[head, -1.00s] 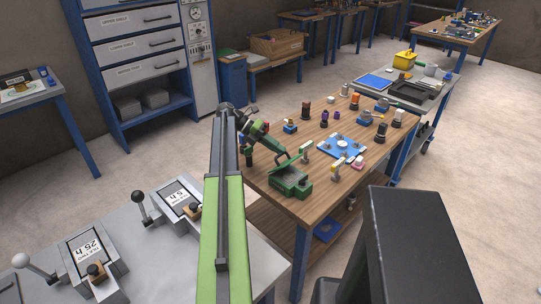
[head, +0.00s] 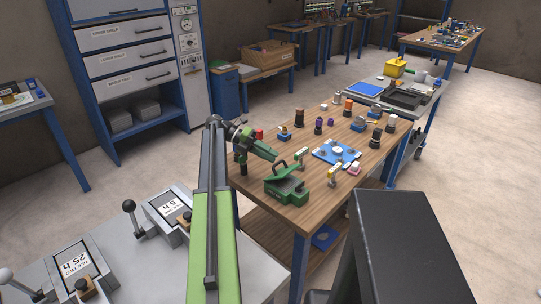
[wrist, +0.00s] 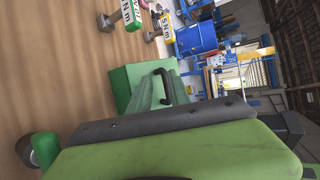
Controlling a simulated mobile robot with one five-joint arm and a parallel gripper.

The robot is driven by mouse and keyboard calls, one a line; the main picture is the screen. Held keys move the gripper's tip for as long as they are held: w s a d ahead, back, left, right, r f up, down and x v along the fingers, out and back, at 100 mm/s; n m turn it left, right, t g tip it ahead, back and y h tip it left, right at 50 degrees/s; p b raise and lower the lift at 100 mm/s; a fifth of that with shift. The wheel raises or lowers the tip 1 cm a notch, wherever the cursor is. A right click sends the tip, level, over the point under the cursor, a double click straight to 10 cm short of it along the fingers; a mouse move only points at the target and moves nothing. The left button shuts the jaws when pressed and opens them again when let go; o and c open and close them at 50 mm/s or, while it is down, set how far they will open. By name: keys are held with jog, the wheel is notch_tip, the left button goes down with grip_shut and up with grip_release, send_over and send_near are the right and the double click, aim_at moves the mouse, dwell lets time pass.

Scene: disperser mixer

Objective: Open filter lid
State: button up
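The green filter box (head: 287,192) stands near the front left of the wooden table. A green lid (head: 284,175) with a raised handle is at its top; how far it is tilted is too small to tell. In the wrist view the green box (wrist: 122,88) lies just beyond my gripper, with a dark handle (wrist: 163,88) standing out from a green part. My gripper (head: 274,157) is above and just left of the lid in the head view. In the wrist view a broad green jaw with a dark edge fills the bottom. The fingertip gap is hidden, and contact cannot be told.
A blue plate (head: 336,153) with small parts lies right of the box. Several small bottles and fittings stand behind it on the wooden table (head: 265,215). A grey bench with lever devices (head: 170,213) is at the left front. Floor is open to the right.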

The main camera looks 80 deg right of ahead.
jog(key=shift+o, duration=0.5)
jog(key=shift+s, duration=0.1)
jog(key=shift+r, duration=0.1)
jog(key=s+a+r+p, duration=0.5)
jog(key=s+r+p, duration=0.5)
jog(key=p, duration=0.1)
jog(key=shift+s+r, duration=0.2)
jog(key=shift+r, duration=0.2)
jog(key=shift+a, duration=0.1)
